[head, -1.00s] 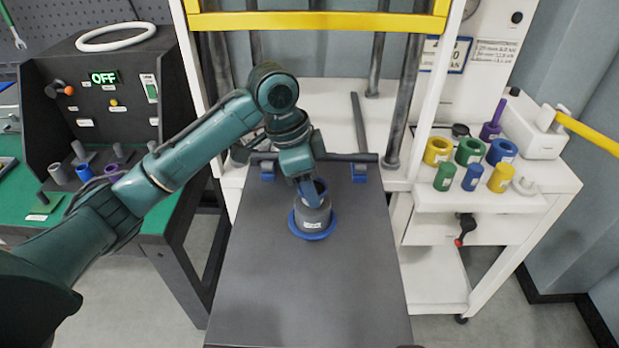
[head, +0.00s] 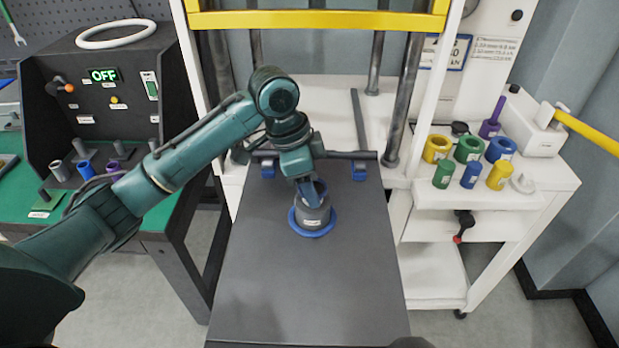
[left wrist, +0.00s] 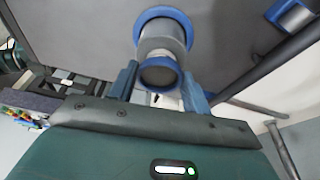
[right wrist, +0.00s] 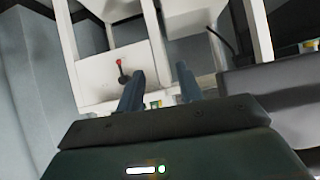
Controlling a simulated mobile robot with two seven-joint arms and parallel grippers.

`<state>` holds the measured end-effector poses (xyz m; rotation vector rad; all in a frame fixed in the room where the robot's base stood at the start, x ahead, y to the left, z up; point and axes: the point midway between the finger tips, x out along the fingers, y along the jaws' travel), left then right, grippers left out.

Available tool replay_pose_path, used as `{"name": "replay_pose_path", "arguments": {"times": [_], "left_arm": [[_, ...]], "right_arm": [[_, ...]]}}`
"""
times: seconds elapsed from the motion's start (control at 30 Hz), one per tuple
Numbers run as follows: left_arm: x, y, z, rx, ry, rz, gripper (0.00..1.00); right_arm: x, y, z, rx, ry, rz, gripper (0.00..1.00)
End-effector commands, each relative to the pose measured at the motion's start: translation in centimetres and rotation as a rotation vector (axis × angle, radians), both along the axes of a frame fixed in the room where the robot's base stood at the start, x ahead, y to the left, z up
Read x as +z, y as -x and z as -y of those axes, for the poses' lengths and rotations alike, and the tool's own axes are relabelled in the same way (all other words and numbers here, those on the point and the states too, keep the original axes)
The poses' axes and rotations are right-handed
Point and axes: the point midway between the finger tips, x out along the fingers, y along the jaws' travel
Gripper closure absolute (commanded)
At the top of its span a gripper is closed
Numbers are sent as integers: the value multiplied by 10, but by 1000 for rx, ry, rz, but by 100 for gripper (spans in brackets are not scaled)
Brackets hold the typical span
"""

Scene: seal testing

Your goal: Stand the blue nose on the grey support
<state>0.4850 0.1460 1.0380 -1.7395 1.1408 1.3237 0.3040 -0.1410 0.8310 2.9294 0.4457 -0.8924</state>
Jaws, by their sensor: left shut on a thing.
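The blue nose (head: 320,190) is between the fingers of my left gripper (head: 309,190), at the top of the grey support (head: 313,216). The grey support is a short cylinder with a label and a wide blue ring around its foot, on the dark table plate. In the left wrist view, the nose (left wrist: 161,76) shows as a blue rim around a dark opening, with my left gripper (left wrist: 160,85) shut on it. The grey body (left wrist: 162,40) lies just beyond it. Whether nose and support touch is unclear. My right gripper (right wrist: 160,85) is open and empty.
The dark plate (head: 305,285) is clear in front of the support. A white cart (head: 480,203) at right holds coloured rings and cylinders. A control box (head: 110,100) stands on the green bench at left.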

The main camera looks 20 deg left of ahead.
Motion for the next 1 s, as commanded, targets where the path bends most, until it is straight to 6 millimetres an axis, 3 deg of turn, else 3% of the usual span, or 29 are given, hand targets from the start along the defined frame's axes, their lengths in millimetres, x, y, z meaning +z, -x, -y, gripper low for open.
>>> {"name": "replay_pose_path", "arguments": {"times": [0.1,0.4,0.73,1.0], "left_arm": [[0,0,0,0,1,1,44],[0,0,0,0,0,0,44],[0,0,0,0,0,0,19],[1,0,0,0,-1,-1,19]], "right_arm": [[0,0,0,1,1,1,64],[0,0,0,1,1,1,64],[0,0,0,1,1,1,64],[2,0,0,1,1,1,64]]}}
